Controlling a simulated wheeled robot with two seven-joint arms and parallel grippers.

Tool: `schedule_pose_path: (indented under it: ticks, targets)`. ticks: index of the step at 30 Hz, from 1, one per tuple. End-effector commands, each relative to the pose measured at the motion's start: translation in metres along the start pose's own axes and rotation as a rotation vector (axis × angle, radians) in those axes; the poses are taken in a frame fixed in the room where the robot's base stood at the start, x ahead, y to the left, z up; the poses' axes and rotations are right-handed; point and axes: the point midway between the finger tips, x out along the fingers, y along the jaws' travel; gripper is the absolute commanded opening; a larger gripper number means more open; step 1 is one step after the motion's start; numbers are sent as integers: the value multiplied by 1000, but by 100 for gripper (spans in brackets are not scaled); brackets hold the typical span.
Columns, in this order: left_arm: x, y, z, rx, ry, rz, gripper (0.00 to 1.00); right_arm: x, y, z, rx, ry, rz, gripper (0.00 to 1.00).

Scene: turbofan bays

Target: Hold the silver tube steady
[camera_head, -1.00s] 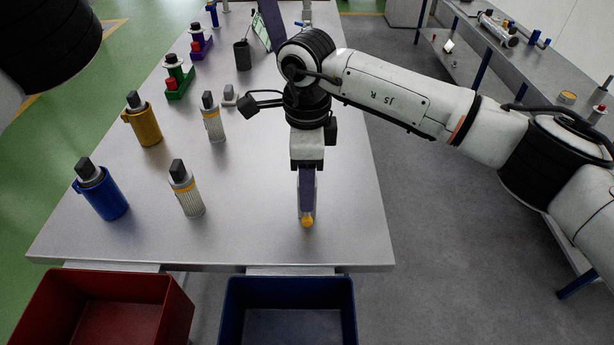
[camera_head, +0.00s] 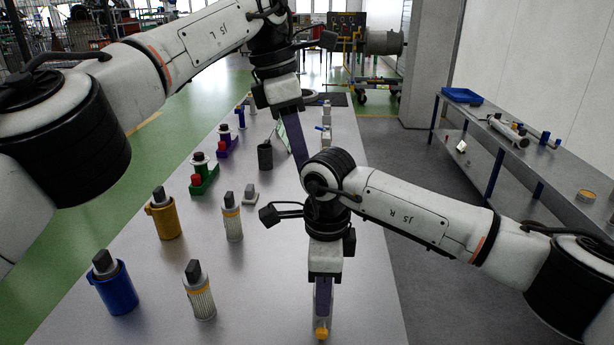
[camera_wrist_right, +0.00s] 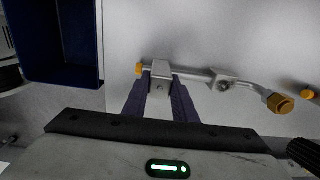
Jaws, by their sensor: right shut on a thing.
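The silver tube (camera_wrist_right: 193,74) lies over the grey table in the right wrist view, with an orange cap at its left end and a larger orange cap (camera_wrist_right: 281,103) on its bent right end. My right gripper (camera_wrist_right: 160,84) is shut on the tube near its left end, at a small metal block. In the head view my right gripper (camera_head: 322,312) points down at the table's near part, and an orange cap (camera_head: 321,332) shows below it; most of the tube is hidden there. My left gripper (camera_head: 298,150) is farther back; its fingertips are partly hidden behind my right arm.
On the table (camera_head: 265,285) stand a blue holder (camera_head: 117,290), a yellow holder (camera_head: 165,222), two ribbed filters (camera_head: 200,295) (camera_head: 233,222), a green stand (camera_head: 203,180) and a dark cup (camera_head: 265,156). A blue bin (camera_wrist_right: 60,45) sits beside the table edge in the wrist view.

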Motion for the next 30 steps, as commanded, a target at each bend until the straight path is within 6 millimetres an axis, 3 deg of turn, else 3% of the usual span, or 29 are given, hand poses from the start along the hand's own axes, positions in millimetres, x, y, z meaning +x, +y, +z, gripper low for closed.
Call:
schedule_pose_path:
  ticks: [7, 13, 23, 30]
  targets:
    - [45, 8, -17, 381, -95, 22, 0, -1, 0, 0, 0, -1, -2, 0]
    - [65, 11, -24, 636, -187, 33, 0, -1, 0, 0, 0, -1, -2, 0]
    - [77, 10, -27, 727, -220, 34, 0, -1, 0, 0, 0, -1, -2, 0]
    - [99, 0, -29, 725, -219, 32, 0, -1, 0, 0, 0, -1, -2, 0]
